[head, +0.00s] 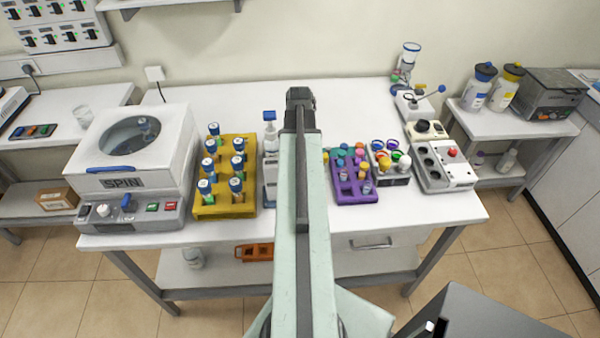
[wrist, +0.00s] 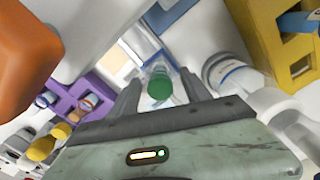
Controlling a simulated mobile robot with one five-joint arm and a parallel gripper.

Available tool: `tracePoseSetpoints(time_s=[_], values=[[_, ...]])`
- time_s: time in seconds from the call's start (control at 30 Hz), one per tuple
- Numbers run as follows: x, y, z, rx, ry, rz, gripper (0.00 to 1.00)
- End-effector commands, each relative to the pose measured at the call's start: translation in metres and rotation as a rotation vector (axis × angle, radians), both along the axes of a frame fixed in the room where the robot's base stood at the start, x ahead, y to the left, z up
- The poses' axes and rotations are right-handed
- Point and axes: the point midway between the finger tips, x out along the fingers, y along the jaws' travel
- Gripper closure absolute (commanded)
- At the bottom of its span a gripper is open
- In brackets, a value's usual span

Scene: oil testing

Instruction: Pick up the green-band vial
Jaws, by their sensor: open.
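My gripper (wrist: 160,95) is open in the wrist view, with one finger on each side of a vial with a green end (wrist: 159,89). The vial's pale, clear body shows just beyond the green part. It stands between the fingers with gaps on both sides, and I cannot tell how deep the fingers reach around it. In the head view my gripper (head: 300,97) is at the far end of my raised arm, above the middle of the bench. The arm hides the green-ended vial there.
A yellow rack (head: 225,209) with several blue-capped vials stands left of my arm. A purple rack (head: 352,192) with small vials stands right. A white bottle (wrist: 228,75) is close to the right finger in the wrist view. A centrifuge (head: 135,160) fills the bench's left end.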

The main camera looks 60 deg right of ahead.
Motion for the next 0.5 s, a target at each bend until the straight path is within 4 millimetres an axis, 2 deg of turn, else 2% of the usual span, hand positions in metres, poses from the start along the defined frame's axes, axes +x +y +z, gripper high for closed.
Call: tracePoseSetpoints(time_s=[0.17,0.2,0.4,0.5], values=[[-0.0003,-0.0001,-0.0003,0.000,0.000,-0.001,0.44],[-0.0003,-0.0001,-0.0002,0.000,0.000,-0.001,0.47],[-0.0004,-0.0004,-0.0001,0.000,0.000,-0.001,1.00],[-0.0006,-0.0004,-0.0001,0.000,0.000,-0.001,1.00]])
